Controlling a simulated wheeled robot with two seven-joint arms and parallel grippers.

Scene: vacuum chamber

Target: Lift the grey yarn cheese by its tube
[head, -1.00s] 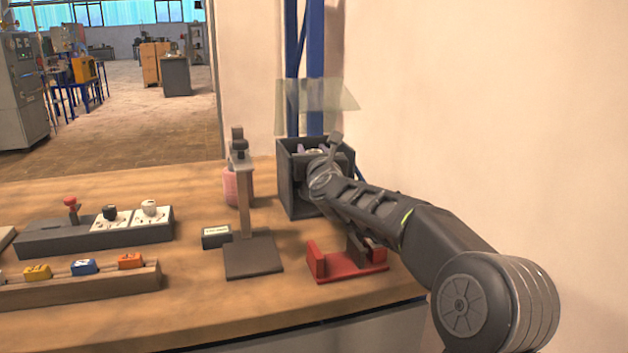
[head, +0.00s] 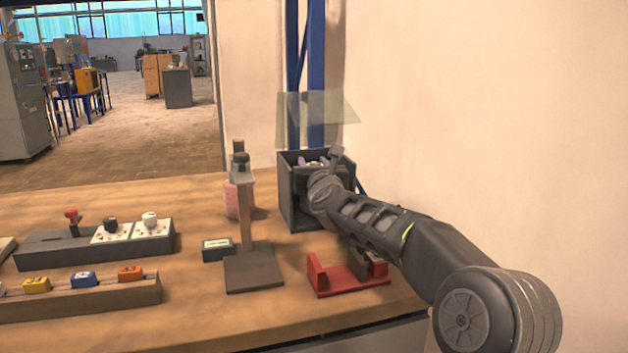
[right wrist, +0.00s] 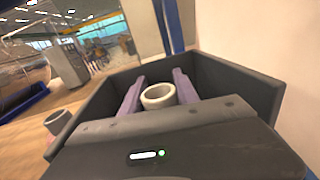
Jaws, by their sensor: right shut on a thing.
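My right gripper (head: 316,165) reaches into the top of the dark open-topped box (head: 298,205). In the right wrist view its purple fingers (right wrist: 157,86) are on either side of a pale round tube (right wrist: 158,97), shut on it. The tube's hollow end faces up. The grey yarn around the tube is hidden behind the gripper body and the box walls, so I cannot tell whether it rests on the box floor. My left gripper is out of view.
A clear panel (head: 318,107) stands above the box. A pink yarn cheese (head: 238,198) stands left of the box, behind a grey post stand (head: 253,270). A red cradle (head: 345,280) sits in front. A switch panel (head: 95,243) lies left. A wall is close on the right.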

